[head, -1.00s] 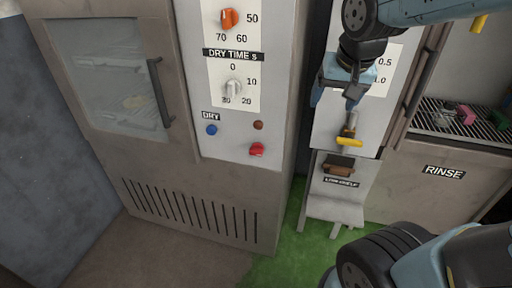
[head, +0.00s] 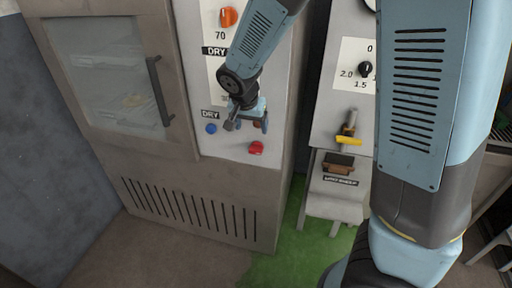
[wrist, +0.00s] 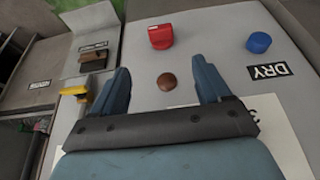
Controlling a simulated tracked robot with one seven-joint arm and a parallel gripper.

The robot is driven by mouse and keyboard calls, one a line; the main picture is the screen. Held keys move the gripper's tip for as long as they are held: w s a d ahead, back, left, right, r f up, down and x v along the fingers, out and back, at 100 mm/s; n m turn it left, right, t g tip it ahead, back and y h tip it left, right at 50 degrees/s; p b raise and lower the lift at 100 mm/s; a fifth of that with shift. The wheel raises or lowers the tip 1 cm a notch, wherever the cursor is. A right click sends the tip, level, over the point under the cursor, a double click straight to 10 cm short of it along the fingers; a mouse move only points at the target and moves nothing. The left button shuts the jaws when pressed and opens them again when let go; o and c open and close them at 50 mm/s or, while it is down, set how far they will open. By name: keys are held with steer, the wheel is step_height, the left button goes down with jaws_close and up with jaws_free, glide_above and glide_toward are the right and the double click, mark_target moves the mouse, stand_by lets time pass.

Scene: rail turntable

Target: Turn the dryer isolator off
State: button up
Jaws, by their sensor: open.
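The dryer panel (head: 222,148) carries a red knob (head: 256,148), which looks like the isolator, and a blue button (head: 211,129) beside the DRY label. In the wrist view the red knob (wrist: 161,36) is ahead of the fingers, left of the blue button (wrist: 259,43). A brown round lamp or button (wrist: 167,81) lies between the open fingers. My gripper (head: 246,122) is open and empty in front of the panel, just above the red knob in the head view. The wrist view shows both fingertips (wrist: 163,78) apart, not touching the knob.
An orange knob (head: 228,17) is higher on the dryer panel. The dryer door handle (head: 160,91) stands out at left. A yellow-handled lever (head: 349,140) and a brown block on a small shelf (head: 338,163) are to the right. My arm hides much of the right side.

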mark_target(256, 149)
steer(key=x, duration=1.3)
steer(key=shift+w+a+f, duration=0.1)
steer(key=shift+w+f, duration=0.1)
steer(key=shift+f, duration=0.2)
steer(key=c, duration=1)
steer(key=shift+c, duration=0.2)
